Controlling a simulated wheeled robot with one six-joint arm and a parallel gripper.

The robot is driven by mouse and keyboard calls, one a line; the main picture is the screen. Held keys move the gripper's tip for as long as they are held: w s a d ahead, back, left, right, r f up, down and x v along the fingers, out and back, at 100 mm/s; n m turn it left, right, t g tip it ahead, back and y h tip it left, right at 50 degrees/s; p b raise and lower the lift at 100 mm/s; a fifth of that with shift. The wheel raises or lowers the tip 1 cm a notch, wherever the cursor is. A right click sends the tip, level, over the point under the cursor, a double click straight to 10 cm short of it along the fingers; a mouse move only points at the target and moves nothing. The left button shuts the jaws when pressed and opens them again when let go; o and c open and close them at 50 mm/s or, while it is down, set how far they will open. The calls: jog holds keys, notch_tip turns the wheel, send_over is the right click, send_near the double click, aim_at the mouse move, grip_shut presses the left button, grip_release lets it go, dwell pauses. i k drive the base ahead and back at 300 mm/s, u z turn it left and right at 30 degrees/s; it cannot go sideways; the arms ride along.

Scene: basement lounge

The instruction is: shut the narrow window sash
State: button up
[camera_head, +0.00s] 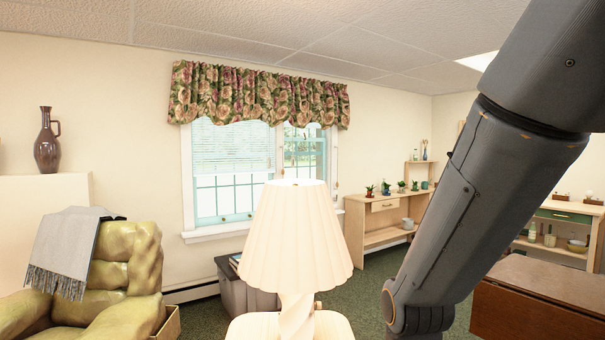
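The window (232,180) is in the back wall, left of centre, with a white frame and pale blue-green grid panes. A narrow sash (305,152) makes up its right part, next to the wide left part. The narrow sash seems to stand at an angle to the wall, but I cannot tell how far open it is. The lampshade hides its lower part, and the valance covers the top of the window. My arm (490,170) crosses the right side of the view. My gripper is out of view.
A white pleated lamp (297,235) on a small table stands close in front of the window. A grey bin (245,287) is below the sill. A green armchair (125,265) is at left, a wooden desk (375,220) right of the window, a brown cabinet (540,300) at lower right.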

aim_at(295, 139)
jog(key=z, duration=1.2)
jog(key=i, duration=2.95)
jog(key=u, duration=1.35)
jog(key=i, duration=4.9)
jog(key=z, duration=0.25)
